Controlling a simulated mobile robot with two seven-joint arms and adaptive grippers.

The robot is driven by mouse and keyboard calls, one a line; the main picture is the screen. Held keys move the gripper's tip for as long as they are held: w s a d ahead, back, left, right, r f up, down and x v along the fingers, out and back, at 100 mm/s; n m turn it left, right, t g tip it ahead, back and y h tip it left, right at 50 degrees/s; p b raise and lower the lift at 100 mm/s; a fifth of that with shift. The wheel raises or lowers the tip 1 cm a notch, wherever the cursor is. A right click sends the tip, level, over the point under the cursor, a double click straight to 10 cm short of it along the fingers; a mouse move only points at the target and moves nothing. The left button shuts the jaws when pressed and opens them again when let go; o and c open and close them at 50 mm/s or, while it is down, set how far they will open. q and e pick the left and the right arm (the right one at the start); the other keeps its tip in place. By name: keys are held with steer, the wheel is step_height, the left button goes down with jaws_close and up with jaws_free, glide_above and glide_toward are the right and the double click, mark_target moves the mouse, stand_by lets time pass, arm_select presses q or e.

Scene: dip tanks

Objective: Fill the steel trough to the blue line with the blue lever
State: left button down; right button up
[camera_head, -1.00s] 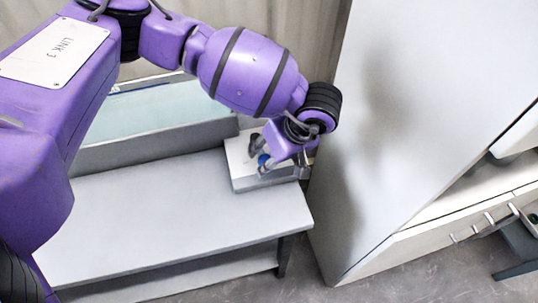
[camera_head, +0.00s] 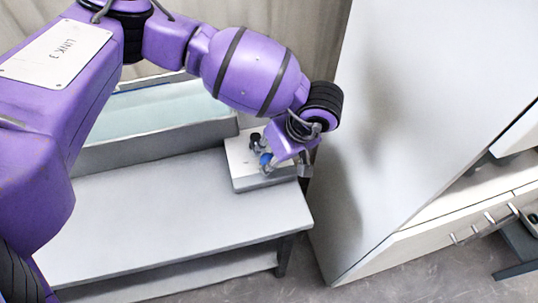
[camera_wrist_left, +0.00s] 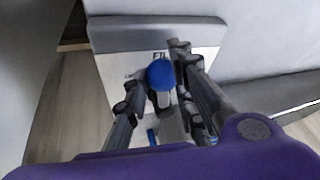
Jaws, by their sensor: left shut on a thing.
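The steel trough (camera_head: 150,148) stands at the back left of the bench in the head view, holding pale blue-green liquid. A thin blue strip shows along its far inner wall, partly hidden by my arm. A light control box (camera_head: 243,176) sits beside the trough at the bench's right end. The blue lever knob (camera_head: 266,159) is at this box, and it also shows in the left wrist view (camera_wrist_left: 160,74). My left gripper (camera_head: 267,151) is shut on the blue lever, with a finger on each side below the knob in the wrist view. My right gripper is out of view.
The bench top (camera_head: 170,215) in front of the trough and box is clear. A tall grey cabinet side (camera_head: 400,120) stands close to the right of my left gripper. A drawer unit with handles (camera_head: 485,222) is farther right.

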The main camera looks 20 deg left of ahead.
arm_select(q)
steer(key=n, duration=0.1)
steer(key=w+d+n+g, duration=0.1)
steer(key=w+n, duration=0.1)
steer(key=n, duration=0.1)
steer(key=shift+w+d+g, duration=0.15)
steer(key=shift+w+g, duration=0.1)
steer(key=shift+g, duration=0.15)
steer(key=shift+w+d+n+g, duration=0.2)
steer(key=shift+w+n+g, duration=0.2)
steer(key=shift+w+n, duration=0.5)
steer(key=shift+r+n, duration=0.1)
steer(key=shift+n, duration=0.4)
steer(key=shift+w, duration=0.1)
steer(key=c, duration=1.6)
jaws_free()
steer(key=shift+a, duration=0.1)
steer(key=shift+c, duration=0.2)
steer(key=shift+r, duration=0.1)
steer(key=v, duration=1.2)
